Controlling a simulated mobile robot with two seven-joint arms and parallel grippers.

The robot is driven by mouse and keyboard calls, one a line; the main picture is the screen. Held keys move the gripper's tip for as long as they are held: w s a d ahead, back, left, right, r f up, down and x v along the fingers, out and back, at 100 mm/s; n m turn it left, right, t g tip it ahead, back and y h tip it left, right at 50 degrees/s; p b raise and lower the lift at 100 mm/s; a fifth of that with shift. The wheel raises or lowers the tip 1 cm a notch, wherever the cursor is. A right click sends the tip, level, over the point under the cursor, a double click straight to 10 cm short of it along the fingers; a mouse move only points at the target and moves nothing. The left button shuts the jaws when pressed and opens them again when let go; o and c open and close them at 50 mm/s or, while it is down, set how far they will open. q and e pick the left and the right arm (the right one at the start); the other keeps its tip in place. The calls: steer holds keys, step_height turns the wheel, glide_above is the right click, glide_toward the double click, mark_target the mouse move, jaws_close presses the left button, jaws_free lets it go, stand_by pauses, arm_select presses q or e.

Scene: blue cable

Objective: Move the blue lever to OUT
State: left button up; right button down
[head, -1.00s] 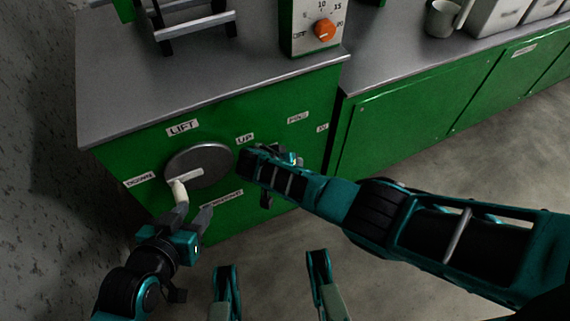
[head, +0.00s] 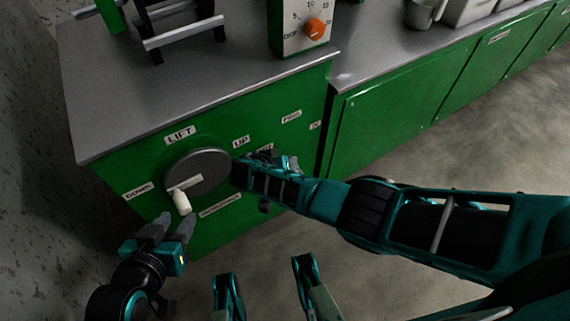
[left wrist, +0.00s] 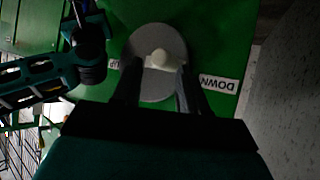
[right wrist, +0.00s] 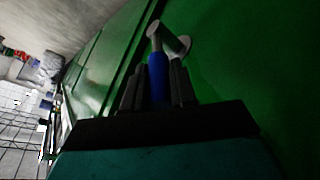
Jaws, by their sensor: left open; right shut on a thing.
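The blue lever (right wrist: 158,78) shows in the right wrist view, on a metal pivot on the green panel. My right gripper (right wrist: 157,88) is shut on its blue handle. In the head view my right arm (head: 310,195) hides the lever. A round grey disc (head: 208,163) with a white handle (head: 181,201) sits on the panel under the LIFT label (head: 180,135). My left gripper (head: 172,228) is open just below the handle; in the left wrist view the white knob (left wrist: 160,57) is ahead of its fingers (left wrist: 156,85). A small label (head: 315,125) near the lever is too small to read surely.
The green cabinet (head: 110,180) has a grey top (head: 200,90) bearing a dial box with an orange knob (head: 315,29) and a black rack (head: 180,25). Another green cabinet run (head: 400,110) stands to the right. The floor (head: 480,150) in front is clear.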

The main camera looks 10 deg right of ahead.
steer(key=c, duration=0.9)
jaws_free()
steer(key=shift+w, duration=0.1)
steer(key=shift+c, duration=0.2)
arm_select(q)
steer(key=p, duration=0.2)
steer(key=a+r+p, duration=0.1)
steer(key=p, duration=0.1)
steer(key=shift+s+a+r+y, duration=0.1)
steer(key=shift+s+r+y, duration=0.2)
arm_select(e)
steer(key=v, duration=0.7)
steer(key=shift+a+r, duration=0.2)
steer(key=shift+r, duration=0.05)
